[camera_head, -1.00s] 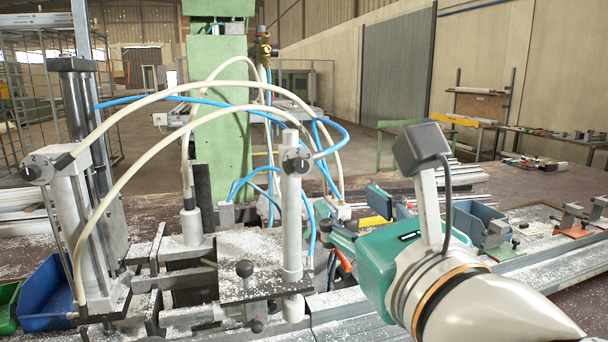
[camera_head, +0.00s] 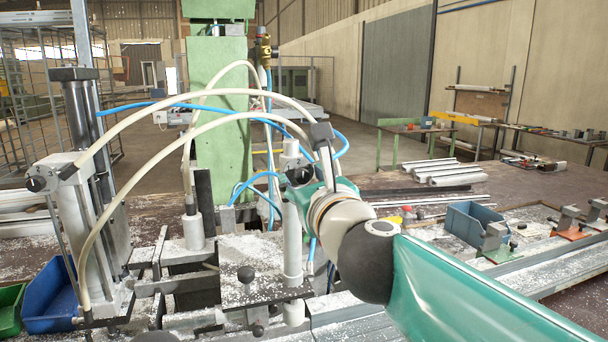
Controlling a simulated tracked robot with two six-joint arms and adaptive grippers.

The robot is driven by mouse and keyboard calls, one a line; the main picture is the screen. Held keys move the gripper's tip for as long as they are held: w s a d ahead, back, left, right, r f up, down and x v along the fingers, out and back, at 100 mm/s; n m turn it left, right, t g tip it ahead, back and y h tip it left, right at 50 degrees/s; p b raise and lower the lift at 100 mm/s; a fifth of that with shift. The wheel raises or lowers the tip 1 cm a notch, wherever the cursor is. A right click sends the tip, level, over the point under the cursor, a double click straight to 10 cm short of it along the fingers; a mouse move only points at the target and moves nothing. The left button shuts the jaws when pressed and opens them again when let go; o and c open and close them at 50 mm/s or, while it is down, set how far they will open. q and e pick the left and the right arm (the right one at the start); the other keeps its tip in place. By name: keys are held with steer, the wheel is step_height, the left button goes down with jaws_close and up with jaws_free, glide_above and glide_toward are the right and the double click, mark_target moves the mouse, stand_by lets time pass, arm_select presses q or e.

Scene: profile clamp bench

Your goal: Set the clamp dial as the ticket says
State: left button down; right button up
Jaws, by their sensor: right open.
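A dial (camera_head: 38,183) with a black knob sits on the left clamp's post; its marks are too small to read. A white post (camera_head: 292,240) stands at the middle clamp; the dial near its top is mostly hidden behind my right gripper. My right gripper (camera_head: 298,177) is up against that post at dial height, its green body seen from behind. Its fingertips are largely hidden, so I cannot tell whether they touch the dial; it is open. My left gripper is not in view. I see no readable ticket.
White and blue hoses (camera_head: 215,92) arch over the clamps near my right arm. A green column (camera_head: 225,150) stands behind. A blue bin (camera_head: 50,298) is at the lower left and another blue bin (camera_head: 472,222) at the right. White profiles (camera_head: 440,172) lie at the back right.

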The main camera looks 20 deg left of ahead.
jaws_close()
stand_by(0.3)
steer(key=shift+n, duration=0.5)
steer(key=n+p, duration=0.2)
steer(key=n, duration=0.3)
steer(key=shift+r, duration=0.1)
steer(key=n+p, duration=0.1)
steer(key=n, duration=0.4)
steer(key=shift+n+p, duration=0.35)
steer(key=shift+n, duration=0.15)
steer(key=shift+a+f, duration=0.1)
steer(key=shift+f, duration=0.15)
